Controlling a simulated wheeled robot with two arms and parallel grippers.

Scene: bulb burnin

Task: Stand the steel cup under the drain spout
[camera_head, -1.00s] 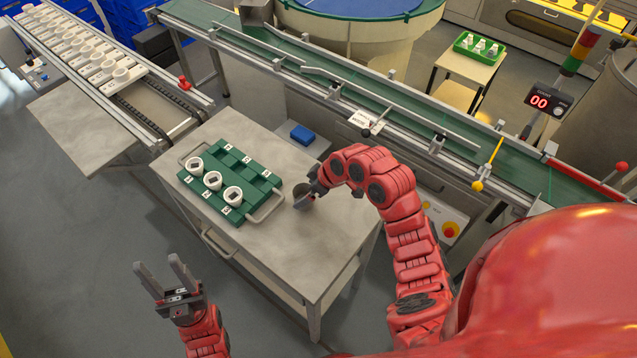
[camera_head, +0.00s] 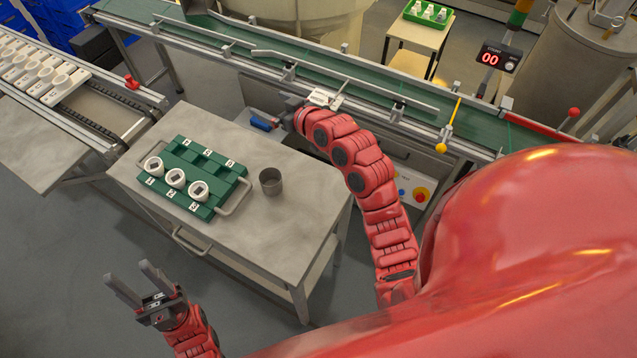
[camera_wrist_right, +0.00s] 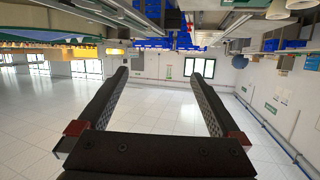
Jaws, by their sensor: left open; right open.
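The steel cup (camera_head: 270,181) is a small dark grey open cup. It stands upright on the grey table (camera_head: 285,225), just right of the green tray's handle. My right gripper (camera_head: 280,114) is beyond the cup, near the table's back edge and the conveyor, apart from the cup. In the right wrist view its fingers (camera_wrist_right: 159,75) are spread with nothing between them. My left gripper (camera_head: 129,273) is open and empty in front of the table. I cannot make out the drain spout for certain in these views.
A green tray (camera_head: 219,193) with several white sockets sits left of the cup. A blue block (camera_head: 261,123) lies by my right gripper. The green conveyor (camera_head: 370,88) with rails runs behind the table. The table's front right is clear.

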